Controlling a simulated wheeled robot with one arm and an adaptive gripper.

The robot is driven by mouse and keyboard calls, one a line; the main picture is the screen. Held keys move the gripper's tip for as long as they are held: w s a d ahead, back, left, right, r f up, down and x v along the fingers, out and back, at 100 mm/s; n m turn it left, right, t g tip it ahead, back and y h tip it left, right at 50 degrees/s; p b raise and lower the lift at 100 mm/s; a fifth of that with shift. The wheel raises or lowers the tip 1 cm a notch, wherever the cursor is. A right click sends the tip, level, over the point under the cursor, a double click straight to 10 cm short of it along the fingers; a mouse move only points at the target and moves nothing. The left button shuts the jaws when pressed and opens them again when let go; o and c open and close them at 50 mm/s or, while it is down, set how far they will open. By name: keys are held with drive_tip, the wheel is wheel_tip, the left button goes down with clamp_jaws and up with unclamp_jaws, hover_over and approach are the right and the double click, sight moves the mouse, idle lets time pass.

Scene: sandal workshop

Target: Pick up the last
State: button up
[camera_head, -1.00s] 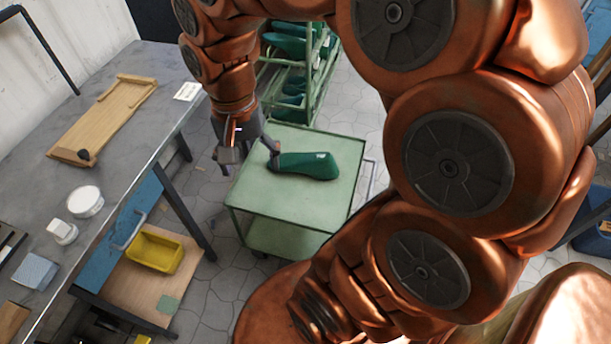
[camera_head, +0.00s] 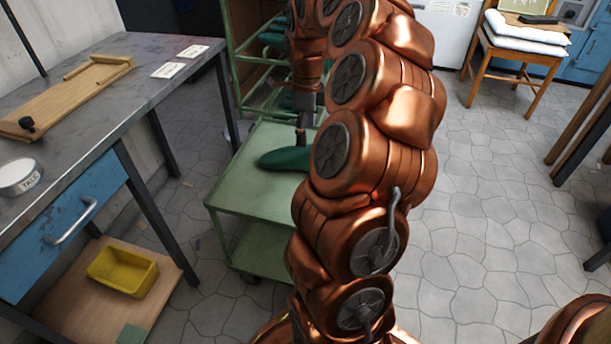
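The green shoe last (camera_head: 283,159) lies on the top of the pale green trolley (camera_head: 240,188). Its right part is hidden behind my arm. My gripper (camera_head: 301,130) points down over the last, close to it in the picture. I see the gripper from the side and small, so I cannot tell whether its fingers touch the last or how far apart they are.
A grey workbench (camera_head: 130,85) with a wooden board (camera_head: 65,98) and a white tin (camera_head: 20,175) stands at left. A yellow bin (camera_head: 123,271) sits on its lower shelf. A green rack (camera_head: 240,50) stands behind the trolley.

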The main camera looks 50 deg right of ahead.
sight(302, 164)
drive_tip(key=d+f, duration=0.1)
drive_tip(key=d+f+m, duration=0.1)
drive_tip(key=d+f+m+b, duration=0.1)
drive_tip(key=shift+s+d+f, duration=0.15)
drive_tip(key=shift+s+f, duration=0.05)
drive_tip(key=shift+s, duration=0.1)
drive_tip(key=shift+s+f+b, duration=0.1)
drive_tip(key=shift+f+b, duration=1.55)
drive_tip(key=shift+f, duration=2.1)
drive_tip(key=shift+d, duration=0.1)
drive_tip(key=c, duration=1.3)
drive_tip(key=shift+r, duration=0.1)
drive_tip(key=shift+c, duration=0.2)
drive_tip(key=shift+r, duration=0.1)
